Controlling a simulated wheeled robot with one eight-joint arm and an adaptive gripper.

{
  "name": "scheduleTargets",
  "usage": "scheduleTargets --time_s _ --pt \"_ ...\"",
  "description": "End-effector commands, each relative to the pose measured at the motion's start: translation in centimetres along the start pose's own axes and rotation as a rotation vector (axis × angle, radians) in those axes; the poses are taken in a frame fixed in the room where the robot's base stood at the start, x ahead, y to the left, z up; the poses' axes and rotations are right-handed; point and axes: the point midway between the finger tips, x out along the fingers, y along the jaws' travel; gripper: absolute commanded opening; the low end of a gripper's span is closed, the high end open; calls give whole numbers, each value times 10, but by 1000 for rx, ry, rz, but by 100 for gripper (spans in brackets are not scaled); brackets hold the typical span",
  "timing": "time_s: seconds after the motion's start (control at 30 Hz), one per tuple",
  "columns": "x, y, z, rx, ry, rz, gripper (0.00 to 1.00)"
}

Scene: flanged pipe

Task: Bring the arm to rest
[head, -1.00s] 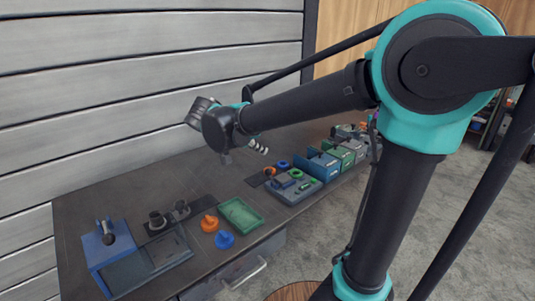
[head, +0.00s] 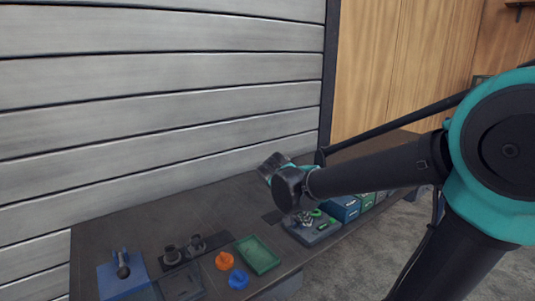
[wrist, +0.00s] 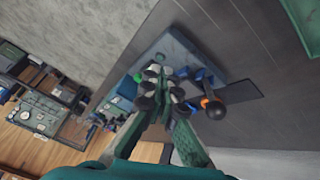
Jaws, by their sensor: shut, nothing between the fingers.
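My gripper (head: 306,217) hangs below the dark wrist of my arm in the head view, in front of the grey tray on the bench. In the wrist view its fingers (wrist: 160,92) are brought together, with nothing held between them. They appear over a grey tray (wrist: 205,62), but I cannot tell the height between them. Dark flanged pipe parts (head: 171,255) stand upright on a black plate at the left of the bench, well apart from my gripper.
The dark bench (head: 110,232) runs along a panelled wall. It carries a blue fixture (head: 121,272), orange (head: 224,260) and blue (head: 238,280) knobbed parts, a green tray (head: 258,255), a grey tray (head: 312,236) and blue and green boxes (head: 343,208). Bare bench lies behind the plate.

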Motion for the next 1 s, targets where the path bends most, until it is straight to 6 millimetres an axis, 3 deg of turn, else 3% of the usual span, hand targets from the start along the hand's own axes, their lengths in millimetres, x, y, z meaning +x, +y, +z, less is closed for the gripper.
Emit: scheduleTargets --time_s 0.03,0.2,0.4,0.5,0.67,1.0 --pt "18 18 13 -33 -41 -26 0" --pt "61 53 60 -178 -128 -165 0" --pt "88 78 107 -297 -129 -328 0" --pt "94 83 122 -333 -109 -380 0" --pt "97 85 132 -361 -88 -417 0" --pt "97 85 132 -362 -87 -418 0"
